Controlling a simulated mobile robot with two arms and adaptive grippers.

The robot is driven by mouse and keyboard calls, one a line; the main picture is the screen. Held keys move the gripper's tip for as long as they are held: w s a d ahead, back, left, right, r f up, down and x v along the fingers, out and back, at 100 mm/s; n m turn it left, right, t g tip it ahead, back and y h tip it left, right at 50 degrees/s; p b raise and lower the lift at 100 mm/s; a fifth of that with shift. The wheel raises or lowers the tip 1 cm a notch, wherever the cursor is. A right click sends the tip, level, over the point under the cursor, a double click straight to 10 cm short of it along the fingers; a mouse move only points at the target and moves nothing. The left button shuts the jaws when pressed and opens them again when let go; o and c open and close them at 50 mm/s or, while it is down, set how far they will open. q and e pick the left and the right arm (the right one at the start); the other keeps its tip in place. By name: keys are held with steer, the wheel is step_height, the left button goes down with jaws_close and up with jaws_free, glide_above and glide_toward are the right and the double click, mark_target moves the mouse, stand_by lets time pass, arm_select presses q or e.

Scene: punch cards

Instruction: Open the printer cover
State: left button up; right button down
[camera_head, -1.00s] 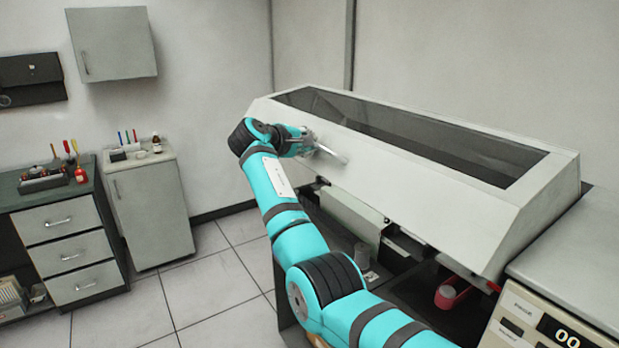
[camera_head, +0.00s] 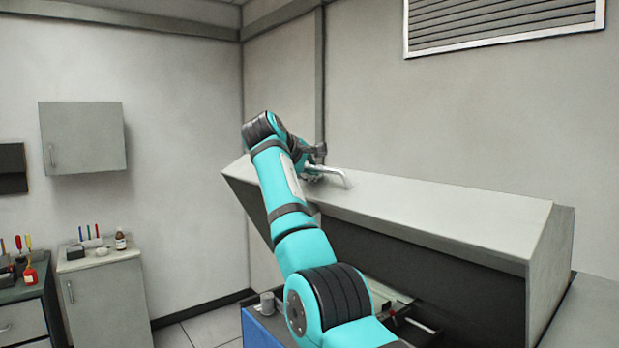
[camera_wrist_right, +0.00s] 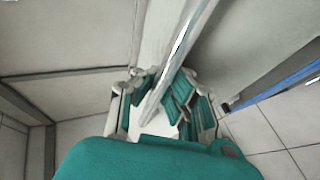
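The printer cover (camera_head: 430,206) is a long pale lid, raised and tilted up, with its dark underside showing above the printer's open inside. A metal handle (camera_head: 334,173) sits near its left end. My right gripper (camera_head: 314,168) is at this handle. In the right wrist view the handle (camera_wrist_right: 178,62) runs between the fingers of my right gripper (camera_wrist_right: 163,80), which look closed around it; the exact contact is partly hidden. My left gripper is in neither current view.
A grey side cabinet (camera_head: 105,300) with a bottle and pens stands at the lower left, beside a drawer unit (camera_head: 22,322). A wall cabinet (camera_head: 83,138) hangs above. A wall vent (camera_head: 505,24) is at the upper right. Floor shows between cabinet and printer.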

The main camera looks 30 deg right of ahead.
steer(key=shift+w+a+r, duration=0.1)
steer(key=shift+a+r, duration=0.05)
steer(key=shift+a, duration=0.05)
steer(key=c, duration=1.3)
jaws_free()
steer(key=shift+a+r, duration=0.1)
steer(key=shift+a, duration=0.4)
steer(key=shift+c, duration=0.2)
steer(key=shift+d, duration=0.15)
steer(key=v, duration=1.2)
